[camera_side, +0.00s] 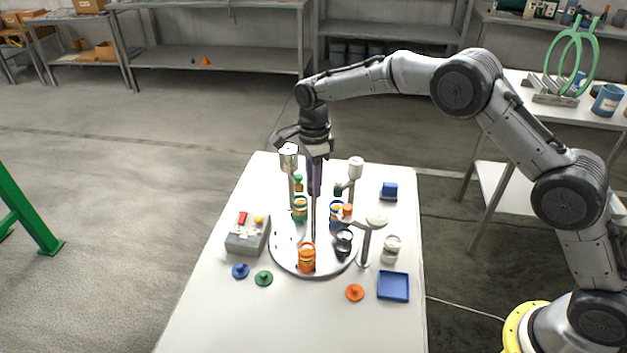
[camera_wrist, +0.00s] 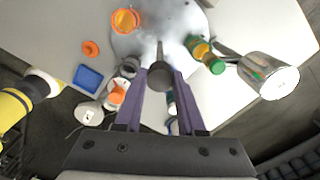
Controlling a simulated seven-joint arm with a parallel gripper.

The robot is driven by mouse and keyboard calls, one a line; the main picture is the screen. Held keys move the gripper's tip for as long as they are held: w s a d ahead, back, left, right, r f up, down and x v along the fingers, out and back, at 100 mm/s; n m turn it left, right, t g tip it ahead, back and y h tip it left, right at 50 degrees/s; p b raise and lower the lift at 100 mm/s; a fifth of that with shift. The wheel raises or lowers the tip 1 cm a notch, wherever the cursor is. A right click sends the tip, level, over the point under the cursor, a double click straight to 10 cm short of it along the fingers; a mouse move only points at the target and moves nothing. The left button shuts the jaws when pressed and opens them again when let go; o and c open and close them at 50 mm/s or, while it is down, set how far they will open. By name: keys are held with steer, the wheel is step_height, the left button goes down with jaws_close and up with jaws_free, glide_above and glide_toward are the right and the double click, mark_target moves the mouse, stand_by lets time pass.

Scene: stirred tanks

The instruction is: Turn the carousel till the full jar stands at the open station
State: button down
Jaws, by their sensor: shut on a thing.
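The carousel is a pale round disc (camera_side: 284,253) on the white table, with jars around its rim. An orange jar (camera_side: 307,258) stands at the front, a dark jar (camera_side: 343,243) at the right, a blue-banded jar (camera_side: 336,213) at the back right and a green-and-yellow jar (camera_side: 300,209) at the back left. A thin post rises near the disc's middle. My gripper (camera_side: 314,190) is above it, pointing down. In the wrist view its purple fingers (camera_wrist: 160,88) are shut on the dark round knob (camera_wrist: 158,69) of the post.
A grey control box (camera_side: 246,235) is at the left, a blue tray (camera_side: 393,286) at the right. Loose lids lie in front.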

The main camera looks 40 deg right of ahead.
steer(key=shift+r, duration=0.15)
steer(key=c, duration=0.5)
jaws_free()
step_height(320, 180, up, 14)
